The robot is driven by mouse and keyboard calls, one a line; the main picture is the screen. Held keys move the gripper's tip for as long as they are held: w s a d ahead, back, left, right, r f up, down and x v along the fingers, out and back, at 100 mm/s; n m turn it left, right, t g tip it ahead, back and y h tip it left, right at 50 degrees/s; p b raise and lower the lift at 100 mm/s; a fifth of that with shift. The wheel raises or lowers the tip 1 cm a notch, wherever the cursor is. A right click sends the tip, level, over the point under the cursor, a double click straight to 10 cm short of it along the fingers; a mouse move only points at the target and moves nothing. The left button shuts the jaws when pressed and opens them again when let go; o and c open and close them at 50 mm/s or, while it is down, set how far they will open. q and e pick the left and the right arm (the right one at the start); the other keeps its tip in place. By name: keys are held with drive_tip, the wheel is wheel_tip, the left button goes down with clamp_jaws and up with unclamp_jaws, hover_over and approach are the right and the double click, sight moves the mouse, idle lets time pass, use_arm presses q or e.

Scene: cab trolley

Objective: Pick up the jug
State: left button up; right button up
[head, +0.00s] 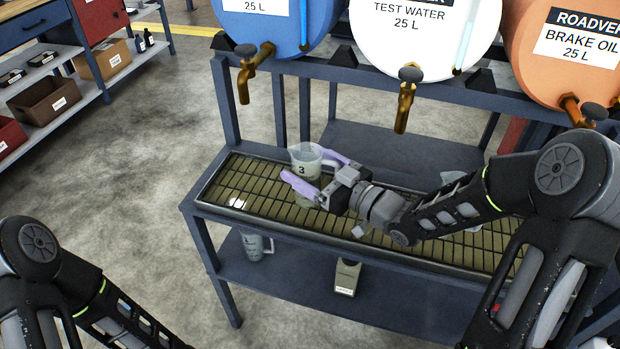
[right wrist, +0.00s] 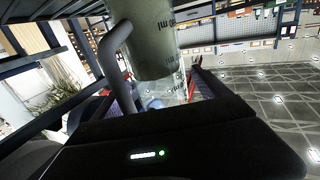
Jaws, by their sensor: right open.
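A clear measuring jug (head: 305,157) marked 3 stands on the slatted drip tray (head: 250,187) of the trolley, near its left end. Its handle faces right, towards my right arm. My right gripper (head: 304,164) is open, with its purple fingers spread on the near and far sides of the jug. The near finger hides part of the jug's lower half, so I cannot tell whether either finger touches it. In the right wrist view the jug (right wrist: 150,45) fills the upper middle, its handle at its left. Only my left arm shows; its gripper is out of view.
Blue, white (head: 425,35) and orange drums with brass taps (head: 405,105) hang above the tray's back. Another jug (head: 252,246) and a labelled container (head: 346,277) stand on the lower shelf. Shelving with bins (head: 45,100) is at upper left. Open floor lies left of the trolley.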

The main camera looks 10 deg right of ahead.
drive_tip(key=c, duration=1.5)
drive_tip(key=shift+r, duration=0.1)
drive_tip(key=shift+c, duration=0.2)
wheel_tip(320, 180, up, 10)
drive_tip(key=shift+p, duration=0.4)
